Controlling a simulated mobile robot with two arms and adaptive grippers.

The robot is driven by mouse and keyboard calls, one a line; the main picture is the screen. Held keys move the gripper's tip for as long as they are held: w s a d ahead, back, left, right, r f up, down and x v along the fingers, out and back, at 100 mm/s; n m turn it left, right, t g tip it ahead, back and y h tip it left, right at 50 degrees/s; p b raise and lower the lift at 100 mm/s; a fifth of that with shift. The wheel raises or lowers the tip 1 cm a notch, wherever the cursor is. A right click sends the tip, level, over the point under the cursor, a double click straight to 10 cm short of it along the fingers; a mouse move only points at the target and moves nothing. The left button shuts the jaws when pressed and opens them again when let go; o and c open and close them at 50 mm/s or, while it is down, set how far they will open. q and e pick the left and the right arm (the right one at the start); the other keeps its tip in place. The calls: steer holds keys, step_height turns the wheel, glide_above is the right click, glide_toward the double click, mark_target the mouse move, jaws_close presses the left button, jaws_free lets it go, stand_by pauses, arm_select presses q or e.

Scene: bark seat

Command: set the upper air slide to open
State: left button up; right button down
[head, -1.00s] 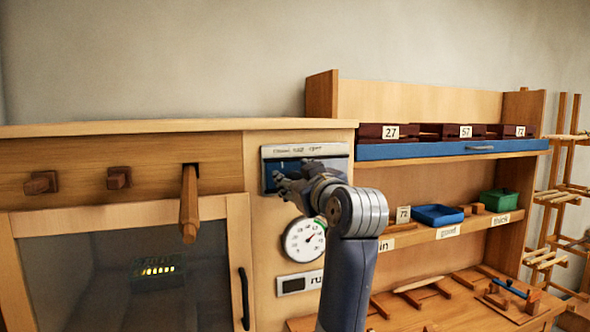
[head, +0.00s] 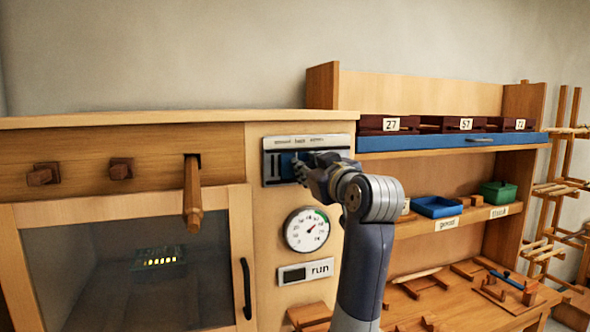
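The upper air slide is in a metal-framed panel (head: 270,143) at the top right of the cabinet front, with a row of small labels along its upper edge that are too small to read surely. A dark blue plate (head: 287,164) shows in the panel's window, left of my fingers. My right gripper (head: 304,168) is at the middle of the panel and hides its centre and part of its right side. I cannot tell whether its fingers touch the slide, nor whether they are open or shut. My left gripper is not in view.
Below the panel are a round dial (head: 306,230) and a "run" display (head: 305,271). A wooden lever (head: 192,196) sticks out left of the panel, above a glass door (head: 130,275) with a black handle (head: 246,288). A shelf unit with a blue drawer (head: 440,145) stands to the right.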

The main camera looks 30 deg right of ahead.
steer(key=d, duration=0.2)
steer(key=s+d, duration=0.1)
steer(key=d, duration=0.2)
steer(key=shift+s+r, duration=0.1)
steer(key=shift+r, duration=0.05)
steer(key=c, duration=1.3)
jaws_free()
steer(key=shift+d, duration=0.15)
steer(key=shift+s+d, duration=0.1)
steer(key=shift+d, duration=0.05)
steer(key=v, duration=1.2)
